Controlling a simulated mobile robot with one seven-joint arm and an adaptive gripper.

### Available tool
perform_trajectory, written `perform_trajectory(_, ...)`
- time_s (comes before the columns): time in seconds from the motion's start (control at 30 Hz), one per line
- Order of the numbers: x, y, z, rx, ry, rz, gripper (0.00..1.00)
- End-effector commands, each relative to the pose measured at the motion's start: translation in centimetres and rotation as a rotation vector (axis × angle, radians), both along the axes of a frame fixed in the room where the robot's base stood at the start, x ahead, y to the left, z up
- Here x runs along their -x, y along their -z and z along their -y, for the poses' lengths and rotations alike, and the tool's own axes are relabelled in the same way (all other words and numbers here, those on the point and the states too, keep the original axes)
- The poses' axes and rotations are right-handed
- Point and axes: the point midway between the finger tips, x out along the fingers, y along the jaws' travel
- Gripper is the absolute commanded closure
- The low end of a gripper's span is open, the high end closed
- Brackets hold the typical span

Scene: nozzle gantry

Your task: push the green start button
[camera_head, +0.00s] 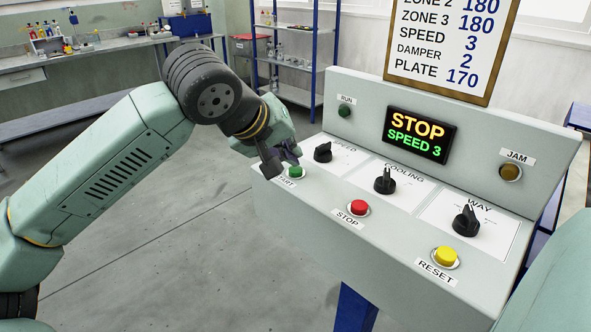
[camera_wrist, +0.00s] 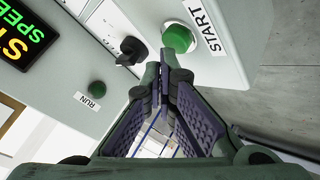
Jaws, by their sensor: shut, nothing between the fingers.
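The green start button (camera_head: 295,172) sits at the left end of the sloped control panel, beside the START label. In the wrist view the green start button (camera_wrist: 178,38) shows large, in a pale ring, just beyond my fingertips. My gripper (camera_head: 283,157) is shut and empty, close above and behind the button in the head view. In the wrist view my gripper (camera_wrist: 166,60) has its two fingertips together, pointing near the button's lower edge. I cannot tell whether they touch it. The display (camera_head: 420,134) reads STOP, SPEED 3.
On the panel are a black speed knob (camera_head: 323,152), a cooling knob (camera_head: 385,181), a way knob (camera_head: 466,221), a red stop button (camera_head: 357,208) and a yellow reset button (camera_head: 446,257). The green run lamp (camera_head: 344,111) is dark. A settings board (camera_head: 450,45) stands behind.

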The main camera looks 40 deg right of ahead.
Motion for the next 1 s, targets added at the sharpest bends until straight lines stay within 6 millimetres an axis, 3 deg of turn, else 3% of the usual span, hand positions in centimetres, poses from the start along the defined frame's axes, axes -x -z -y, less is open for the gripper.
perform_trajectory(1.0, 0.01, 0.89, 0.0, 0.0, 0.0, 0.0, 1.0)
